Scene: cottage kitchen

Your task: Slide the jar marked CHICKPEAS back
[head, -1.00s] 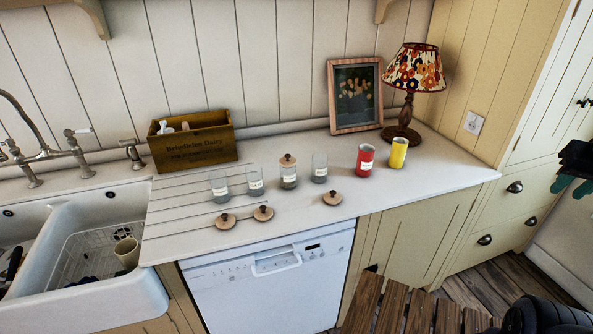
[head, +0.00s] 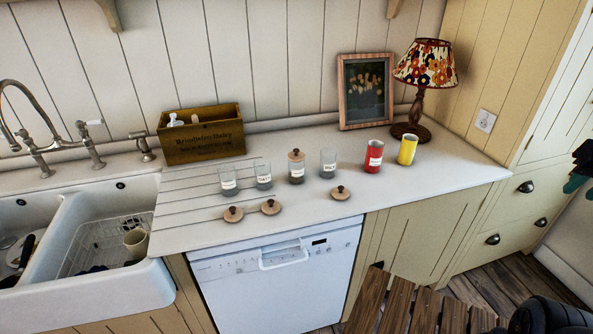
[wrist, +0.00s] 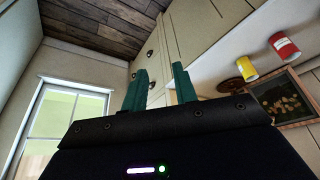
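Several small glass jars stand in a row on the white counter: the far left jar (head: 228,181), a second jar (head: 263,176), a third jar (head: 296,168) with a wooden lid on, and the right jar (head: 328,164). Each seems to carry a white label, but the writing is too small to read, so I cannot tell which is CHICKPEAS. My gripper (wrist: 160,68) has its two green fingers apart with nothing between them. In the head view only a bit of it shows at the right edge, far from the jars.
Three loose wooden lids (head: 233,214) (head: 271,207) (head: 340,193) lie in front of the jars. A red can (head: 373,157), a yellow can (head: 407,150), a lamp (head: 425,68) and a picture frame (head: 342,93) stand right. A wooden crate (head: 202,143) stands behind left, beside the sink (head: 140,285).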

